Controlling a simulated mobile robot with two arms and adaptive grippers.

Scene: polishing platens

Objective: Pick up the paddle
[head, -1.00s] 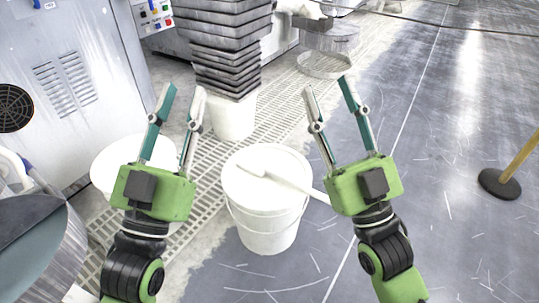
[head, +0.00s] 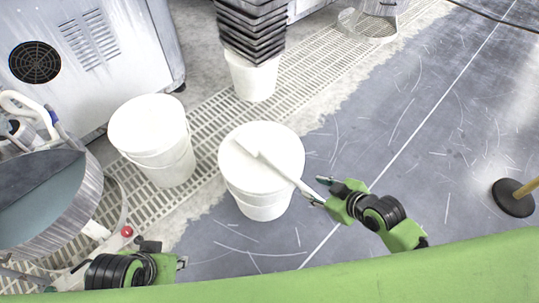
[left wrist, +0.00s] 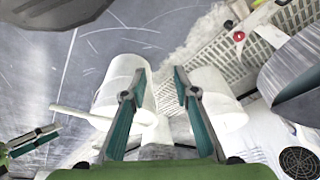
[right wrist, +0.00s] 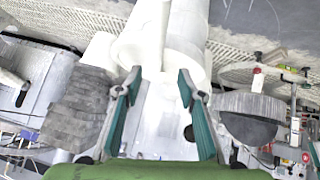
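The white paddle (head: 272,164) lies across the lid of a closed white bucket (head: 262,190), its handle sticking out past the rim toward the lower right. The handle also shows in the left wrist view (left wrist: 80,114). My right gripper (head: 318,189) is by the handle's outer end; I cannot tell whether they touch. My left gripper (head: 183,262) is low at the left, away from the paddle. Its fingers (left wrist: 152,82) are spread and empty in the left wrist view.
Another white bucket (head: 152,140) stands left of the paddle's bucket. A bucket under stacked dark trays (head: 252,75) is behind. A round grey machine (head: 45,205) is at the left. A black post base (head: 513,198) stands on open floor at the right.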

